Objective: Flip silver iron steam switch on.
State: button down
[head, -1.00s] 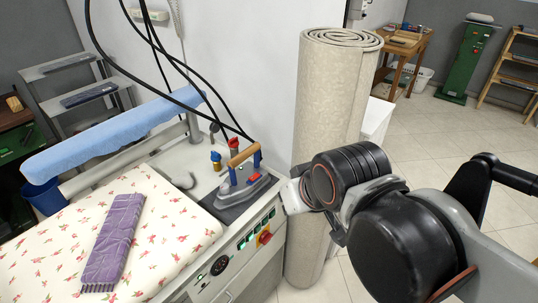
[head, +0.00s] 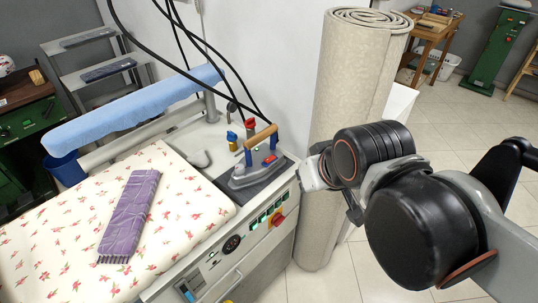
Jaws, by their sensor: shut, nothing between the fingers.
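The silver iron (head: 250,174) rests on a dark pad at the right corner of the ironing station. It has a wooden handle (head: 261,137) on blue supports and a small red part (head: 270,159) on its near right side; I cannot tell its switch position. The station's front panel (head: 262,222) carries several lit green switches and a red knob on yellow (head: 278,217). I cannot read their labels. My gripper (head: 312,175) is just right of the iron in the picture, apart from it, shut and empty. Its fingertips are mostly hidden by my own arm.
A rolled beige carpet (head: 340,95) stands upright behind my arm, close to it. Black cables (head: 232,65) hang above the iron. A purple folded cloth (head: 130,213) lies on the floral ironing board (head: 60,240). A blue padded sleeve board (head: 130,112) extends left. Tiled floor is free at right.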

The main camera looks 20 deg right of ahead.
jog(key=n+g+y+p, duration=0.2)
jog(key=n+g+p, duration=0.2)
jog(key=n+p, duration=0.2)
send_over(270, 158)
jog(key=s, duration=0.2)
notch_tip(270, 158, down, 4)
jog(key=r, duration=0.1)
jog(key=shift+s+d+f, duration=0.15)
jog(key=shift+d+f, duration=0.1)
jog(key=shift+d, duration=0.05)
jog(key=shift+f, duration=0.1)
jog(key=b+x, duration=0.3)
jog(key=x, duration=0.6)
jog(key=shift+a+f+b, duration=0.15)
jog(key=shift+f+b, duration=0.2)
jog(key=shift+f, duration=0.05)
